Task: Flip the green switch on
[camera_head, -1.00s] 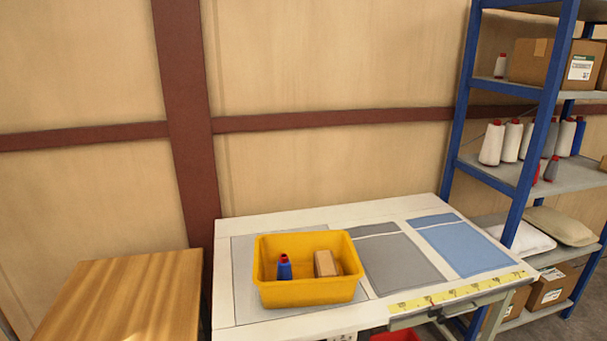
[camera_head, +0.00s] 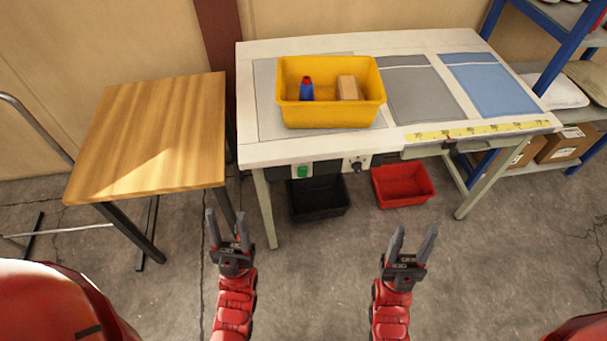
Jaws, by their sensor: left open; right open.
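The green switch (camera_head: 302,171) is a small green piece on a dark panel under the front edge of the white table (camera_head: 300,151), left of a dark round knob (camera_head: 356,166). Whether it is on or off is too small to tell. My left gripper (camera_head: 227,228) is open and empty, below and left of the switch in the picture, apart from it. My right gripper (camera_head: 411,241) is open and empty, below and right of the switch, in front of the table.
A yellow bin (camera_head: 331,116) holding a blue spool (camera_head: 306,91) and a brown block (camera_head: 348,88) stands on the table. Black (camera_head: 319,208) and red (camera_head: 404,196) bins sit beneath. A wooden table (camera_head: 150,140) stands left. The floor in front is clear.

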